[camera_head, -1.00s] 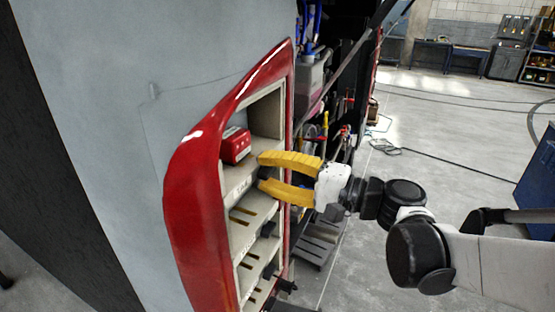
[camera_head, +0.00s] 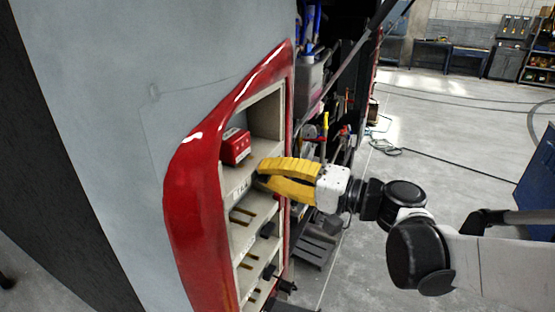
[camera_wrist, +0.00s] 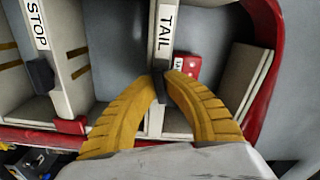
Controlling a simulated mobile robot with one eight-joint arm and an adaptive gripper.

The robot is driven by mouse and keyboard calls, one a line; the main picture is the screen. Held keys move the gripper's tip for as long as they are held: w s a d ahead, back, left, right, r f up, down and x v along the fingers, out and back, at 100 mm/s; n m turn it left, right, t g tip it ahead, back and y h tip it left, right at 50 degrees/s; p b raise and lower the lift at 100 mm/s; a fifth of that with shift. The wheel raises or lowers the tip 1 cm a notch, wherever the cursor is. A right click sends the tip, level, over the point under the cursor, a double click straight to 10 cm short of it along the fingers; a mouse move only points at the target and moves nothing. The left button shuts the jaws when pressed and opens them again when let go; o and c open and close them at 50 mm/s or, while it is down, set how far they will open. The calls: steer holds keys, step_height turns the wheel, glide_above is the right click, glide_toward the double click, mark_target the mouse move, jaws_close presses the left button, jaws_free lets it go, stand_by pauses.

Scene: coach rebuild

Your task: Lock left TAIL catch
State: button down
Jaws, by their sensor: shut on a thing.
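My gripper (camera_head: 262,179), with yellow ribbed fingers, reaches into a red-framed rack in the side wall. Its fingertips also show in the wrist view (camera_wrist: 163,79). They are shut on a black catch (camera_wrist: 159,90) at the end of the shelf strip labelled TAIL (camera_wrist: 166,28). The fingers hide the catch in the head view. A red box-shaped unit (camera_head: 236,146) sits in the bay above the TAIL strip; part of it shows right beside the fingertips in the wrist view (camera_wrist: 187,67). I cannot tell whether the catch is turned across the unit.
The red frame (camera_head: 193,192) curves around the rack opening. Lower shelves carry more black catches (camera_head: 268,229); the neighbouring strip reads STOP (camera_wrist: 37,24), with its own black catch (camera_wrist: 41,76). Cluttered equipment stands behind the rack. The grey floor (camera_head: 440,130) at right is largely open.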

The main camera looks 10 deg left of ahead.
steer(key=n, duration=1)
steer(key=shift+n, duration=0.4)
steer(key=shift+n+p, duration=0.3)
steer(key=shift+n, duration=1.6)
steer(key=c, duration=1.5)
jaws_free()
steer(key=v, duration=1.2)
